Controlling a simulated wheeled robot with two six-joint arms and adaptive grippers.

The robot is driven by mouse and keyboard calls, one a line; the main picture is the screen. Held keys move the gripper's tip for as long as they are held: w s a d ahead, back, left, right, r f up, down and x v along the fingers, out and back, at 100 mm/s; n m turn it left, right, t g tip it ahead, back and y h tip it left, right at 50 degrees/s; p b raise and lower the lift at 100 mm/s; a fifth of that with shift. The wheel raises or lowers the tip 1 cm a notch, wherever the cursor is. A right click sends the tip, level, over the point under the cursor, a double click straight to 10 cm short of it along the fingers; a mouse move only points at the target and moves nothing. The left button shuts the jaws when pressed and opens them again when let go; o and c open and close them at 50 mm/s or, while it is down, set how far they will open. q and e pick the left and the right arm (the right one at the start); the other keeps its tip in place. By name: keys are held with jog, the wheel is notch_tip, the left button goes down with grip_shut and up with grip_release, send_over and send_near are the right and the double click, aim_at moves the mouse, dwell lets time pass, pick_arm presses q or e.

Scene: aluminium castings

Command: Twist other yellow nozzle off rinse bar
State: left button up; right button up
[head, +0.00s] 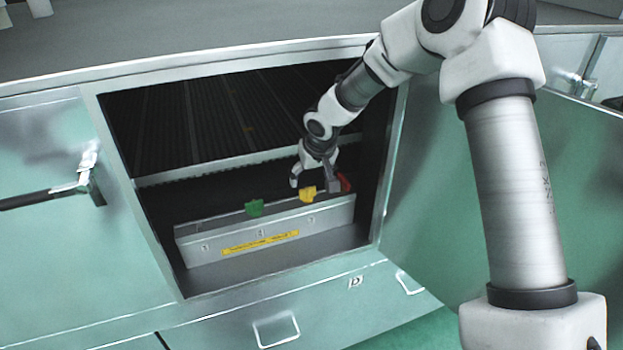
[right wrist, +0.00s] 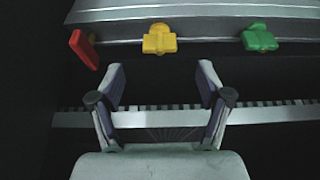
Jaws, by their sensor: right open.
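The rinse bar (head: 265,232) is a long grey metal box with a yellow label, inside the open machine compartment. Along its top edge are a green nozzle (head: 254,207), a yellow nozzle (head: 307,194) and a red piece (head: 344,182). In the right wrist view the yellow nozzle (right wrist: 159,40) is ahead of and between the fingers, apart from them. The red piece (right wrist: 84,48) is to its left and the green nozzle (right wrist: 259,39) to its right. My right gripper (head: 314,182) is open and empty close to the yellow nozzle. My left gripper is out of view.
The compartment's metal frame (head: 128,205) surrounds my right arm's reach. A toothed metal strip (right wrist: 70,120) crosses behind the fingers. A dark slatted rack (head: 220,115) lies inside. Green panels (head: 45,245) flank the opening, with a handle (head: 277,331) below.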

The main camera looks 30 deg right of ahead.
aim_at(308, 189)
jog(key=p+x, duration=0.1)
jog(key=x, duration=0.6)
jog(key=shift+w+f+p, duration=0.1)
jog(key=shift+f+p, duration=0.1)
jog(key=shift+p, duration=0.2)
jog(key=c, duration=1.2)
jog(key=shift+r+p, duration=0.25)
jog(key=shift+p, duration=0.35)
jog(key=shift+c, duration=0.2)
jog(key=n+y+p, duration=0.1)
jog(key=n+p, duration=0.1)
jog(key=p, duration=0.5)
jog(key=shift+n, duration=0.4)
jog(key=shift+f+b, duration=0.35)
jog(key=shift+b, duration=0.05)
jog(key=b, duration=0.5)
jog(key=shift+d+r+n, duration=0.1)
jog(key=shift+r+n, duration=0.05)
jog(key=shift+n, duration=0.25)
jog(key=b, duration=0.3)
jog(key=shift+n, duration=0.3)
jog(key=n+y+b, duration=0.1)
jog(key=n+b, duration=0.1)
jog(key=b, duration=0.2)
